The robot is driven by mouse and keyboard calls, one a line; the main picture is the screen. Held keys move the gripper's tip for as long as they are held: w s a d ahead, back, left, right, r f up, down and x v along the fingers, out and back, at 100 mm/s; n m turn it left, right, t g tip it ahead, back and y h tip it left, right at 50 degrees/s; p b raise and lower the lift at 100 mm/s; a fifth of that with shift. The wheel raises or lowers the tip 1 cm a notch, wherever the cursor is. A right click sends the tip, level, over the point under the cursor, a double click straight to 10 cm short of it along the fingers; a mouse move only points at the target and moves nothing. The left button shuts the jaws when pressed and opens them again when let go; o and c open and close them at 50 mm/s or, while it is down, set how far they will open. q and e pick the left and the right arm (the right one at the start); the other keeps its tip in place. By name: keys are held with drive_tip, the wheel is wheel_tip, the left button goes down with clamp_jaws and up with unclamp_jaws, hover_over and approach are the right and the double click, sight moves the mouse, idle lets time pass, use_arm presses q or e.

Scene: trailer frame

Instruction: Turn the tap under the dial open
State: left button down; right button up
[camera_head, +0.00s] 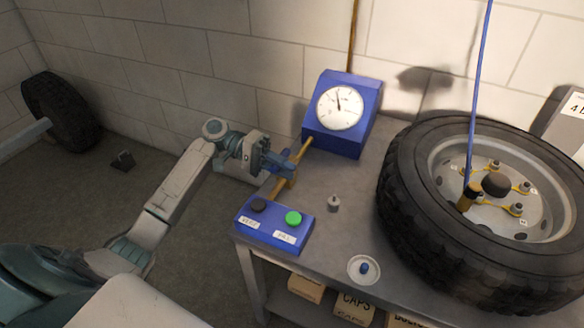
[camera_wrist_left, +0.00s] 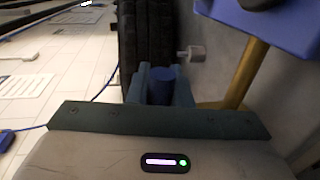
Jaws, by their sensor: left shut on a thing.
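The white round dial (camera_head: 340,107) sits on the sloped face of a blue housing (camera_head: 332,143) at the back of the bench. A brass pipe (camera_head: 306,146) runs from the housing down toward a blue button box (camera_head: 262,236). The tap sits on this pipe, and my left gripper (camera_head: 284,164) covers most of it. In the left wrist view my left gripper (camera_wrist_left: 162,88) is shut on the tap's blue handle (camera_wrist_left: 162,80), beside the brass pipe (camera_wrist_left: 246,74). The handle's exact angle is hard to tell. My right gripper is not in view.
A large wheel (camera_head: 400,200) lies on the bench at the right, with a blue hose (camera_head: 478,80) rising from its hub. A small grey cap (camera_head: 334,204) and a white dish (camera_head: 352,277) lie on the bench. The button box has a green button (camera_head: 293,218).

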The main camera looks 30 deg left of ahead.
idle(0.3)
use_arm(q)
drive_tip(key=c, duration=1.3)
unclamp_jaws()
drive_tip(key=shift+a, duration=0.1)
drive_tip(key=shift+a, duration=0.35)
drive_tip(key=a+r+b, duration=0.1)
drive_tip(key=a+r, duration=0.1)
drive_tip(key=a, duration=0.7)
drive_tip(key=shift+s+a, duration=0.15)
drive_tip(key=shift+a, duration=0.2)
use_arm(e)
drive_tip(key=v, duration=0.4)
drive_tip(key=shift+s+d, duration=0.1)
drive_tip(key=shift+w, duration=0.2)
